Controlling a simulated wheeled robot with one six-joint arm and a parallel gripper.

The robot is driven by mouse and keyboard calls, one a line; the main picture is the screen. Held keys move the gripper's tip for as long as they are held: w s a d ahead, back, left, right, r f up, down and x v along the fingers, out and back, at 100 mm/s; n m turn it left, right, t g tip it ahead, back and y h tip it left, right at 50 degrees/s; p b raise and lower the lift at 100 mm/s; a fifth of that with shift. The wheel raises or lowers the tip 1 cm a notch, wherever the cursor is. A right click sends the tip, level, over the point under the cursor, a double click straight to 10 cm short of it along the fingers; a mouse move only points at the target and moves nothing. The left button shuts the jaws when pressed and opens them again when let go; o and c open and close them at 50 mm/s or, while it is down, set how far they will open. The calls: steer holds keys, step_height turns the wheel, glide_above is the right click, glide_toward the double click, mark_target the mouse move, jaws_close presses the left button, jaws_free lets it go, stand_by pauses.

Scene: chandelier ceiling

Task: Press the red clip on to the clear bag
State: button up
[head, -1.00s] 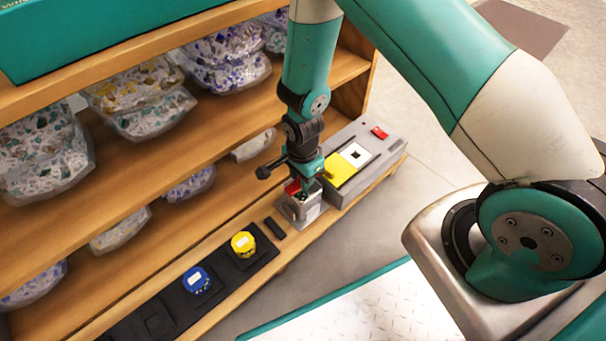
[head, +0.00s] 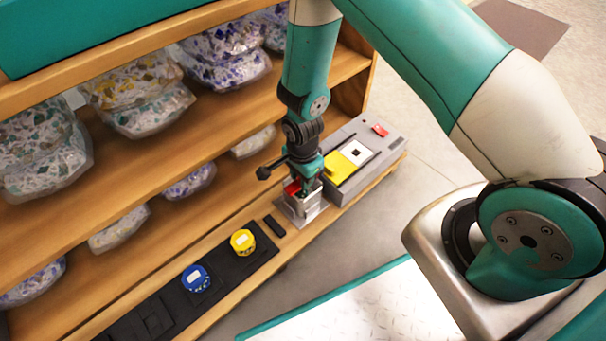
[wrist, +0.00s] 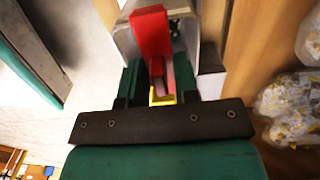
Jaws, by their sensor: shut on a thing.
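My gripper (wrist: 158,88) points down and is shut on the red clip (wrist: 152,32), which sticks out beyond the fingers in the wrist view. In the head view the red clip (head: 291,188) shows at the left of the gripper (head: 305,188), at the top of a small grey metal holder (head: 303,210). In the wrist view the clip lies over the holder's open top, with some dark green bits beside it. I cannot tell whether the clear bag is in this holder or whether the clip touches it. The fingertips are partly hidden.
A grey case (head: 365,155) with a yellow block (head: 338,167) and a red piece (head: 380,130) stands right of the holder. A yellow tub (head: 242,241) and a blue tub (head: 196,278) sit on black trays. Clear bags of coloured bits (head: 140,105) fill the shelves.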

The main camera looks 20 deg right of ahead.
steer(key=shift+f, duration=0.2)
steer(key=o, duration=1)
steer(key=shift+c, duration=1.4)
steer(key=shift+r, duration=0.15)
steer(key=shift+r+p, duration=4.15)
steer(key=shift+r, duration=0.25)
